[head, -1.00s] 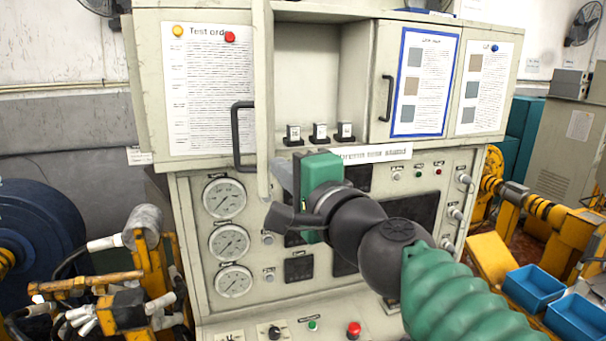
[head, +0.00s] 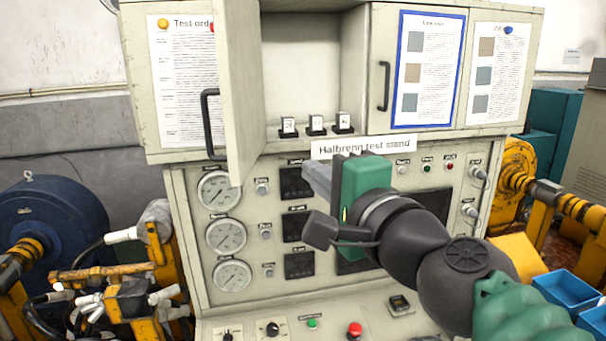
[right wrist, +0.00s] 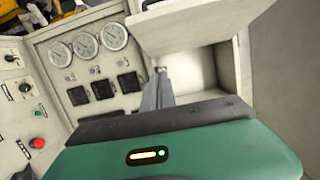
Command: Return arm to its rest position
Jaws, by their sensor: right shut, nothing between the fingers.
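My right arm comes in from the lower right in the head view. Its right gripper (head: 316,178) is shut and empty, held in front of the test stand (head: 215,300) just below the open compartment. In the right wrist view the shut fingers (right wrist: 159,80) point at the stand, with the gauges to their left. The cabinet door (head: 238,95) with its black handle (head: 209,124) stands open, swung outward at the compartment's left side. The gripper is apart from the handle. My left gripper is not in view.
Several small labelled blocks (head: 316,126) stand on the compartment's front edge. Gauges (head: 226,237) and a red button (head: 355,330) are on the panel. A blue motor (head: 55,225) and yellow fittings stand left. Blue bins (head: 566,289) are at lower right.

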